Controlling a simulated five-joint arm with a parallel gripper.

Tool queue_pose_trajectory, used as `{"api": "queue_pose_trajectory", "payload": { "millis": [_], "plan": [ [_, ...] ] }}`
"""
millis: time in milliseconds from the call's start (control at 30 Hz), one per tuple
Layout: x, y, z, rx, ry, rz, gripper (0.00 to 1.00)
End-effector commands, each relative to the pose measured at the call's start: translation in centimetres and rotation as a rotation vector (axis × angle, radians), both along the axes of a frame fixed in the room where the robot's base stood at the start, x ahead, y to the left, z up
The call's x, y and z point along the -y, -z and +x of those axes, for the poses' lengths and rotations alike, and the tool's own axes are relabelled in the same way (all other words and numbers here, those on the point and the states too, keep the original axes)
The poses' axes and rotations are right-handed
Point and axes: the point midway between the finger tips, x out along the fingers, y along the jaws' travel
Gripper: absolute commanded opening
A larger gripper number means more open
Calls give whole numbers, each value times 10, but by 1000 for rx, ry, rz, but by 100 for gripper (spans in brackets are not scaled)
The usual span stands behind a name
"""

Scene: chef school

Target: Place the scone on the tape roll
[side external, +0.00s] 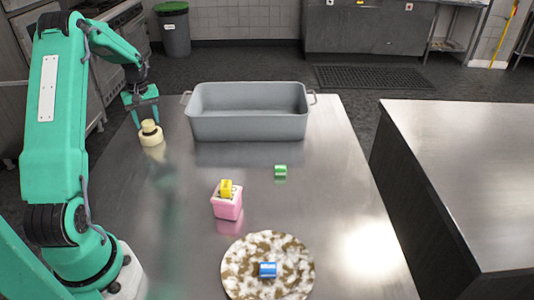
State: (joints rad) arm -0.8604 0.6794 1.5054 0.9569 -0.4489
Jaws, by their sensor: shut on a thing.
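A small tan piece, which looks like the scone (149,126), is between the fingers of my gripper (148,121). My gripper points down at the left side of the steel table and is shut on the scone. Directly below it is a short, round, cream-coloured tape roll (152,140), lying flat on the table. The scone appears to be on top of the tape roll or just above it. I cannot tell whether they touch.
A grey tub (248,127) with handles stands right of my gripper. A pink block (227,208) bears a yellow piece (226,188). A green block (281,171) lies mid-table. A brown-and-white round board (244,259) bears a blue piece (267,270). The table's right side is clear.

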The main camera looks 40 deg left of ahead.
Motion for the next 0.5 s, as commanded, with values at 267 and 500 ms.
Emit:
{"api": "queue_pose_trajectory", "payload": {
  "millis": [267,500],
  "plan": [
    [0,6,0,0,0,1,26],
    [0,9,0,0,0,0,26]
  ]
}}
